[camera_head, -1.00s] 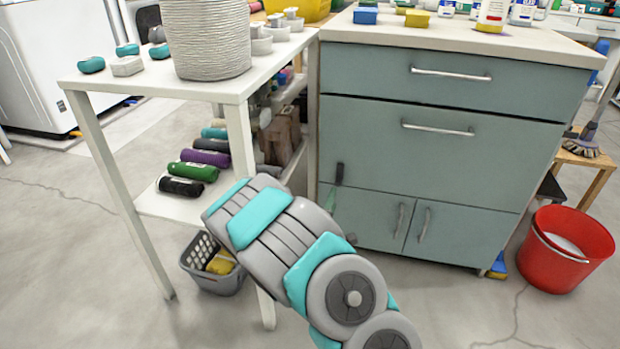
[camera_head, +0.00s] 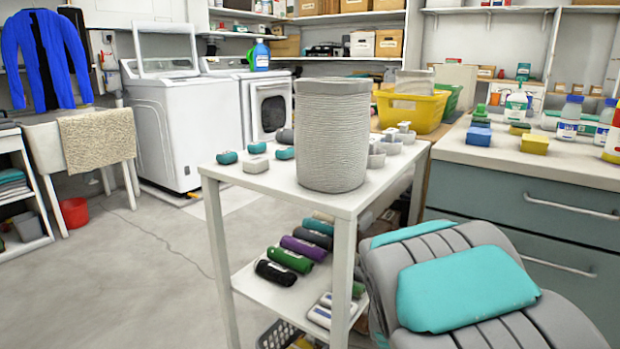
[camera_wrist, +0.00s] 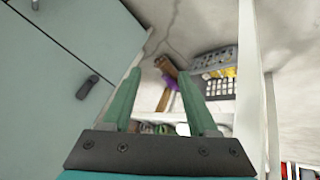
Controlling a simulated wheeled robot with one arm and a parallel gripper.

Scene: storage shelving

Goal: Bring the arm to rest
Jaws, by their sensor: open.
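In the wrist view, my gripper (camera_wrist: 156,88) shows two green fingers set well apart, with nothing between them. Beyond the fingers are a grey basket (camera_wrist: 213,70), a white shelf and the floor. A teal cabinet front (camera_wrist: 60,75) fills the left of that view. In the head view, my grey and teal arm (camera_head: 470,290) is folded at the lower right, in front of the cabinet and beside the white table. The fingers are out of sight in the head view.
A white table (camera_head: 270,185) holds a large woven grey basket (camera_head: 334,135) and small teal and white items. Rolled cloths (camera_head: 303,247) lie on its lower shelf. The cabinet (camera_head: 570,205) carries bottles and sponges. Washing machines (camera_head: 165,125) stand behind. Floor at left is open.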

